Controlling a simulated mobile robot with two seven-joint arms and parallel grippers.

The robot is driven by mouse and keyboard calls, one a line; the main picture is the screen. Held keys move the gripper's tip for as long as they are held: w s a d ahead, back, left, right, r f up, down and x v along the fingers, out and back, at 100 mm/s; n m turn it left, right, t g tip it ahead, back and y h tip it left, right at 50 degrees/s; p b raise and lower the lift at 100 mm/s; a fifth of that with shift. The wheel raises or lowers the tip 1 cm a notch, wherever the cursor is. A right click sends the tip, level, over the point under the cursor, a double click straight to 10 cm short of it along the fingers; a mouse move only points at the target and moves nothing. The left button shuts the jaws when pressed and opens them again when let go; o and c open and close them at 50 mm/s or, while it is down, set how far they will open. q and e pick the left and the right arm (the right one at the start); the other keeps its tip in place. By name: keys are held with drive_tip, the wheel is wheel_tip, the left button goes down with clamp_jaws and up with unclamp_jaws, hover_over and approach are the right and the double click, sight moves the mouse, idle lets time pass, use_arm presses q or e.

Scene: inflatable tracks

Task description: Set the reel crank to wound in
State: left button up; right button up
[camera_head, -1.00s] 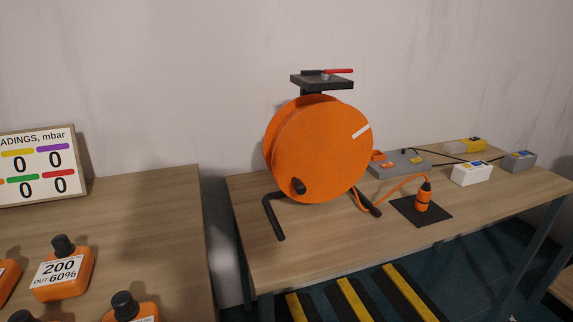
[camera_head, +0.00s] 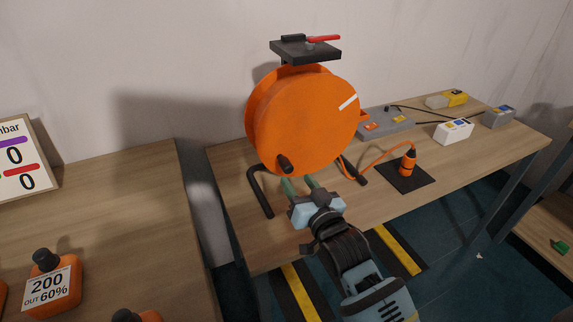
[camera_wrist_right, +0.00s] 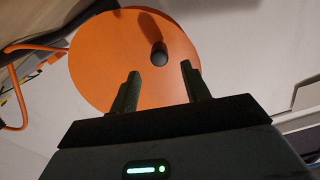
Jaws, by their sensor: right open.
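The orange cable reel (camera_head: 305,120) stands on the wooden table on a black tube frame, with a white stripe at the upper right of its face. Its dark crank knob (camera_head: 285,163) sticks out low on the left of the face. My right gripper (camera_head: 301,186) is open and empty, just below and in front of the knob, apart from it. In the right wrist view the knob (camera_wrist_right: 159,55) shows between and beyond the two fingertips, against the orange disc (camera_wrist_right: 110,60). My left gripper is not in view.
A black plate with a red lever (camera_head: 322,39) tops the reel. An orange cable runs to an orange connector (camera_head: 408,163) on a black mat. Grey and white boxes (camera_head: 453,131) stand at the back right. A second table with orange devices (camera_head: 48,285) is at the left.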

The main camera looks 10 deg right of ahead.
sight(289, 170)
drive_tip(key=shift+w+a, duration=0.25)
drive_tip(key=shift+w, duration=0.9)
drive_tip(key=shift+w+a, duration=0.2)
drive_tip(key=shift+w, duration=1)
drive_tip(key=shift+w+a, duration=0.25)
drive_tip(key=shift+w, duration=0.9)
clamp_jaws()
